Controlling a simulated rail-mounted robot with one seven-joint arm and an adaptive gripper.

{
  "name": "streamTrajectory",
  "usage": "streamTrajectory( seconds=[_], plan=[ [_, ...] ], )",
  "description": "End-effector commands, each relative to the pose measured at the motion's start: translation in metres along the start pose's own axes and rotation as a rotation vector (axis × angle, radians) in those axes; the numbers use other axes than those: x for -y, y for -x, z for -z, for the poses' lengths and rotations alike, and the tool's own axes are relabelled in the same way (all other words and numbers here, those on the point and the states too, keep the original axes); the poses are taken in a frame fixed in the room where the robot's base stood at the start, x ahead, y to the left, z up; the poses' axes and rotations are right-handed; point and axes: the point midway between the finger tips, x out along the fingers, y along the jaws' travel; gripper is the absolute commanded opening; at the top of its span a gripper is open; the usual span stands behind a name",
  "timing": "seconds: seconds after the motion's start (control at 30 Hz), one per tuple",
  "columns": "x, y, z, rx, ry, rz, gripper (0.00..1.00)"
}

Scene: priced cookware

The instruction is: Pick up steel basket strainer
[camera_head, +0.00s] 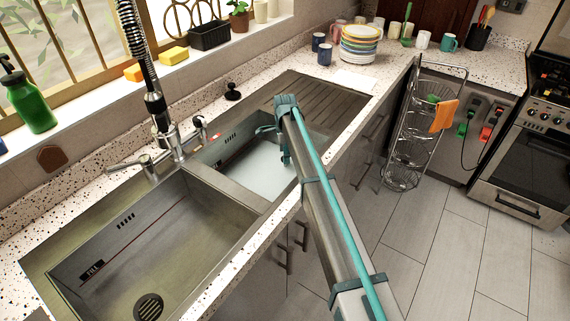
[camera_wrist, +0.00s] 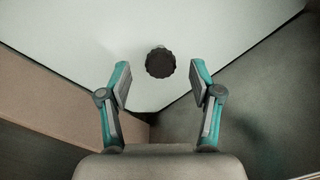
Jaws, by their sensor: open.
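My gripper (camera_head: 272,140) reaches down into the smaller, far sink basin (camera_head: 215,158), above a pale, flat surface (camera_head: 250,170) that could be water or a bottom. In the wrist view my gripper (camera_wrist: 160,82) is open, with nothing between its teal-backed fingers. A dark round piece with a scalloped edge (camera_wrist: 161,65) lies ahead, almost centred between the fingertips and apart from both. A small grey metal bit shows at its top edge. It may be the steel basket strainer or its knob; I cannot tell. It is not visible in the head view.
The near basin (camera_head: 150,240) holds a dark round drain (camera_head: 148,307). A faucet (camera_head: 165,140) stands behind the divider. A black knobbed item (camera_head: 232,92) is on the back counter. Stacked plates (camera_head: 360,45) and cups stand beyond the ribbed drainboard (camera_head: 320,95). Basin walls surround my gripper.

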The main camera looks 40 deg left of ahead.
Motion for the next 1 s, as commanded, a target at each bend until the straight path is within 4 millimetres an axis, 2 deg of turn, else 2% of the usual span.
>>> streamTrajectory(
  seconds=[0.2,0.5,0.87,1.0],
  plan=[
    [0.0,-0.028,0.002,0.0,0.0,-0.003,0.64],
    [0.001,-0.034,0.002,0.0,0.0,-0.001,0.62],
    [0.001,-0.034,0.002,0.0,0.0,-0.001,0.02],
    [0.001,-0.034,0.002,0.0,0.0,-0.001,0.0]
  ],
)
